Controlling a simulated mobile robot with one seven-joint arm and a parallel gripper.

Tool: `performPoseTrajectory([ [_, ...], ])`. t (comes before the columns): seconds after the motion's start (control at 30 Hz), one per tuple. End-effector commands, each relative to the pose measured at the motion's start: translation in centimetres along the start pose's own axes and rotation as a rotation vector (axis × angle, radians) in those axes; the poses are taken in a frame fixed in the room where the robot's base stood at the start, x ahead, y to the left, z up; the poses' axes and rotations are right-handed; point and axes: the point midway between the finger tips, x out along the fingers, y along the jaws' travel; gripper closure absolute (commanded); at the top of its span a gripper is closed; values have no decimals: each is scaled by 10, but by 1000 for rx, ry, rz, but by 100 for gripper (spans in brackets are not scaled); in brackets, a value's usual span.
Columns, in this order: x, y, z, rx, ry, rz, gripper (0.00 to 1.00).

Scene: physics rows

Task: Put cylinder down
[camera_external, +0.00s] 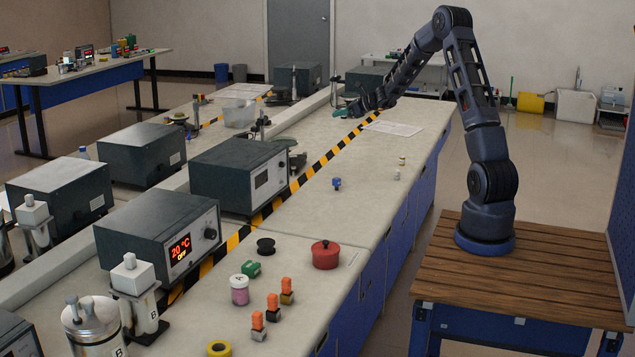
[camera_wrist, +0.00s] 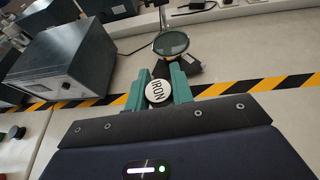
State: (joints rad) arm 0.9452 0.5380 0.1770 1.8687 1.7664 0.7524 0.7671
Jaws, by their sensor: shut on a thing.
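The cylinder (camera_wrist: 158,91) shows in the wrist view as a round white top marked IRON. My gripper (camera_wrist: 158,88) is shut on it, with one teal finger on each side. Its lower part is hidden, and I cannot tell whether it touches the bench. In the external view my gripper (camera_external: 346,111) is over the far part of the long bench (camera_external: 330,225), near the yellow-black striped line. The cylinder cannot be made out there.
A round dark plate on a stand (camera_wrist: 171,43) is just beyond the cylinder. A striped line (camera_wrist: 245,88) crosses the bench. A dark instrument box (camera_wrist: 66,54) stands left. A white sheet (camera_external: 393,128) lies on the bench. Bare bench lies right of the plate.

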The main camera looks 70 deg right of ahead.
Motion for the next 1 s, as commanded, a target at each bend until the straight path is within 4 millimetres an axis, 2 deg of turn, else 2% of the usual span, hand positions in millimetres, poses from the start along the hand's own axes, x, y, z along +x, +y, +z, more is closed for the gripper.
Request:
performPoseTrajectory([
  [0.03,-17,-17,-7,11,0,-25,100],
  [0.1,-39,-37,-16,25,-1,-56,100],
  [0.3,-101,-85,-41,61,-2,-139,100],
  [0.6,-161,-122,-66,94,-4,-215,100],
  [0.67,-169,-127,-70,99,-4,-225,100],
  [0.8,-158,-126,-90,101,-3,-222,100],
  [1.0,-149,-125,-111,100,-4,-222,100],
])
